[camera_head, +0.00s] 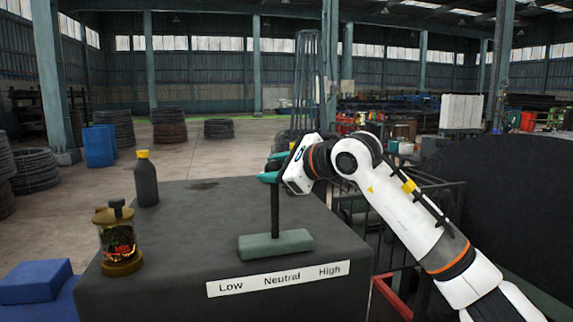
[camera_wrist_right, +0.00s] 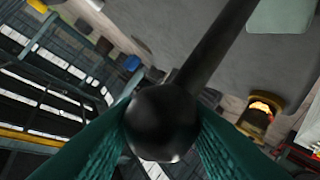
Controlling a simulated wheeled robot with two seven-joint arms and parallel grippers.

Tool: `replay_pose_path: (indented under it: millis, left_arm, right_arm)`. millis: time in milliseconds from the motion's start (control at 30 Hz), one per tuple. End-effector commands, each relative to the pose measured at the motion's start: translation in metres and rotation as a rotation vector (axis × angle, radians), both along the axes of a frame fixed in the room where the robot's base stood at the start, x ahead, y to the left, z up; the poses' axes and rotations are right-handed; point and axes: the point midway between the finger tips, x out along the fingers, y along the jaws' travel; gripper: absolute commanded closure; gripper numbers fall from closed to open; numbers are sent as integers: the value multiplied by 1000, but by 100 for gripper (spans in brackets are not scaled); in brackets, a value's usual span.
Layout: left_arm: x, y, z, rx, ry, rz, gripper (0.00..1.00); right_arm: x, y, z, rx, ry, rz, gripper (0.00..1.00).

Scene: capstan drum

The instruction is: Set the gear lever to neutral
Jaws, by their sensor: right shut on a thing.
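The gear lever has a dark shaft (camera_head: 275,210) rising from a grey-green base (camera_head: 275,244) on the dark cabinet top. The shaft looks about upright, in line with the word Neutral on the white label (camera_head: 278,279), which reads Low, Neutral, High. My right gripper (camera_head: 268,173) is at the lever's top, and its teal fingers are shut on the round black knob (camera_wrist_right: 160,122). The knob is hidden in the head view. In the wrist view it sits between both fingers, with the shaft running up to the right. My left gripper is not in view.
A glass jar with a brass base (camera_head: 120,240) and a dark bottle with a yellow cap (camera_head: 147,180) stand on the cabinet's left side. Blue boxes (camera_head: 36,282) lie at the lower left. A railing (camera_head: 440,205) stands right of the cabinet, behind my right arm.

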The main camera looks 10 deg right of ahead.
Motion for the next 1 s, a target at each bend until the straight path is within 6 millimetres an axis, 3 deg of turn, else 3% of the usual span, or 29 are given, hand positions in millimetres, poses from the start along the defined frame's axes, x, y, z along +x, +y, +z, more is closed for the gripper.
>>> replay_pose_path:
  millis: [200,233,333,700,1000]
  left_arm:
    - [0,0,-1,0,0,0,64]
    - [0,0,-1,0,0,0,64]
    - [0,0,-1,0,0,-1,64]
    - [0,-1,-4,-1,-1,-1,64]
    - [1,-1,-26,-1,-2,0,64]
  right_arm:
    - [0,1,-2,1,4,2,100]
    - [0,1,-2,1,4,2,59]
    - [0,1,-2,2,2,2,44]
    - [-5,-4,0,4,-1,0,44]
    - [-49,-35,13,2,-4,-2,44]
